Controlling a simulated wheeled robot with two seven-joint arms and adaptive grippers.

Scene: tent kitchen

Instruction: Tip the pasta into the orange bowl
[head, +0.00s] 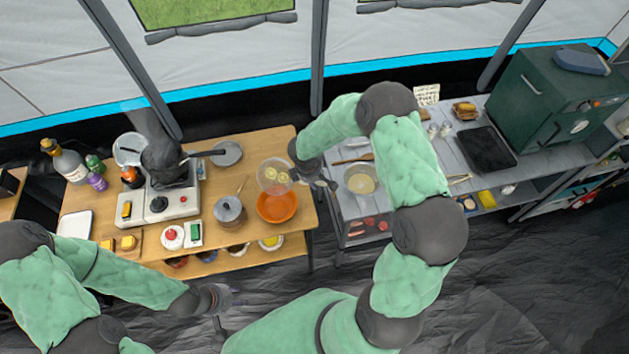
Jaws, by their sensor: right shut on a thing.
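The orange bowl (277,206) stands upright near the right end of the wooden table. A clear, see-through container (273,175) with pale yellow pasta pieces (271,174) in it shows just behind and above the bowl, overlapping its far rim in the picture. My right gripper (296,174) is shut on the container from its right side. I cannot tell exactly how far the container is tilted. The bowl's visible inside looks empty. My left gripper (230,305) is open and empty, low in front of the table over the dark floor.
A lidded pot (229,209) stands left of the bowl, and a stove (163,200) with a dark pan further left. A grey side table (350,207) with a pan (361,180) stands to the right. Lower shelf bowls sit under the wooden table (228,262).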

